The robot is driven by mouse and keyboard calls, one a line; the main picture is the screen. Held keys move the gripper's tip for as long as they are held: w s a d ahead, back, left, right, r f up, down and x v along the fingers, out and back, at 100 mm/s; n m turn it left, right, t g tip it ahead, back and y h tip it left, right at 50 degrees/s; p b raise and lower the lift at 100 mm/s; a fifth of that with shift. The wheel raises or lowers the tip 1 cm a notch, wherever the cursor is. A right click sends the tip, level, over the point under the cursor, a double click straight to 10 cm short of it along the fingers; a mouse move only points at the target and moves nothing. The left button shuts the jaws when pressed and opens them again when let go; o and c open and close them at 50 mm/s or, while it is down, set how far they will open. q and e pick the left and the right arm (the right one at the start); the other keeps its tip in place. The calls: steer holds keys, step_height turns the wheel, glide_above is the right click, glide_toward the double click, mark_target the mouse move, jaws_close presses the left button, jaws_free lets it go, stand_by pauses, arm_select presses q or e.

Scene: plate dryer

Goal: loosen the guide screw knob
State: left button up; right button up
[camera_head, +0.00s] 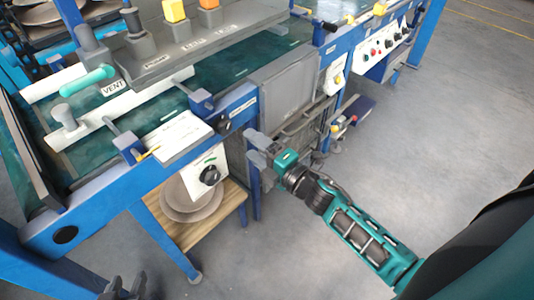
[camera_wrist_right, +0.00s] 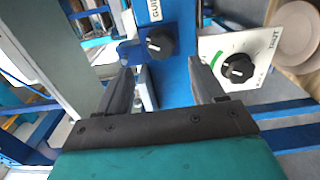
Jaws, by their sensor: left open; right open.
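The guide screw knob (camera_wrist_right: 160,42) is a black round knob on the blue frame, below a partly cut-off label reading "GUI". In the head view the knob (camera_head: 224,126) sits near the frame's corner. My right gripper (camera_wrist_right: 160,72) is open and empty, with the knob between and beyond its fingertips, not touched. In the head view my right gripper (camera_head: 258,149) is just right of and below the knob. My left gripper (camera_head: 126,284) shows only as dark fingertips at the bottom edge, open, far from the knob.
A second black knob (camera_wrist_right: 238,68) on a white panel is close to my right gripper's right finger; it also shows in the head view (camera_head: 209,175). Plates (camera_head: 190,200) lie on a wooden shelf below. Open grey floor (camera_head: 440,150) lies to the right.

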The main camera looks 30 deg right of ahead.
arm_select(q)
steer(key=shift+s+a+f, duration=0.1)
steer(key=shift+s, duration=0.05)
arm_select(e)
steer(key=shift+v, duration=1.9)
arm_select(q)
steer(key=r+p, duration=0.1)
steer(key=p, duration=0.1)
steer(key=a+r+p, duration=0.1)
steer(key=s+r+p, duration=0.1)
steer(key=p, duration=0.1)
steer(key=shift+a+r+y+p, duration=0.15)
steer(key=shift+a+y+p, duration=0.15)
steer(key=shift+a+y, duration=0.1)
arm_select(e)
steer(key=s+a+f+m+g+h, duration=0.1)
steer(key=s+f+m+g+h, duration=0.1)
steer(key=s+m, duration=0.4)
steer(key=s+a+f+m+g+h, duration=0.2)
steer(key=s+m+g, duration=0.2)
steer(key=m, duration=0.9)
steer(key=shift+s+m, duration=0.3)
steer(key=shift+s, duration=0.8)
arm_select(q)
steer(key=shift+d, duration=0.2)
